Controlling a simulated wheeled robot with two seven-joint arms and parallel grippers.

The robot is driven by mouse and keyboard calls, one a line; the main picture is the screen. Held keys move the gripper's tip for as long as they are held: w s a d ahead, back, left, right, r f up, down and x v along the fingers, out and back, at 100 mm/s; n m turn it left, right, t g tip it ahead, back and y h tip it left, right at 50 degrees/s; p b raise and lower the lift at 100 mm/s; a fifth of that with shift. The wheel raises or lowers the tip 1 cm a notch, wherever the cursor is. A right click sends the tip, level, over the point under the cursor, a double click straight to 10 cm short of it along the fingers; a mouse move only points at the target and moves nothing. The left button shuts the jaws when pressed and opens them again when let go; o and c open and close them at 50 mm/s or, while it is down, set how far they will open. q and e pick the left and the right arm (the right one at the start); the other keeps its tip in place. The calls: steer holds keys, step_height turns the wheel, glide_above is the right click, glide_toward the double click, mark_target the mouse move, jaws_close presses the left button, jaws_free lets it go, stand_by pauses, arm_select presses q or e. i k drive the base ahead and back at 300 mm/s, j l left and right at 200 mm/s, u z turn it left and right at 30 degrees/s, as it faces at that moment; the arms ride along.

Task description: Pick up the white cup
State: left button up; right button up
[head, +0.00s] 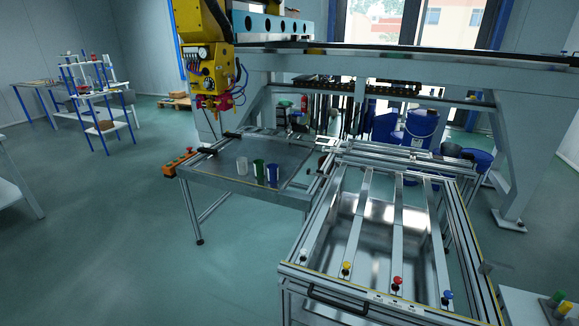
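The white cup (242,166) stands upright on the grey metal table (222,178) left of the picture's middle. It is the leftmost of three cups in a row. A green cup (259,168) stands just right of it, and a blue cup (272,174) stands right of the green one. The cups look close together but apart. Neither of my grippers shows in the head view.
A metal frame with slats and coloured knobs (398,281) stands right of the table. A yellow machine head (208,70) hangs above the table's back left. An orange box (180,162) sits at the table's left edge. The floor in front is clear.

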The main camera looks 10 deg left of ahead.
mark_target(243, 166)
steer(key=i+j+z, duration=0.15)
steer(key=j+z, duration=0.3)
steer(key=i+j+z, duration=0.1)
steer(key=j+z, duration=0.8)
steer(key=j, duration=0.1)
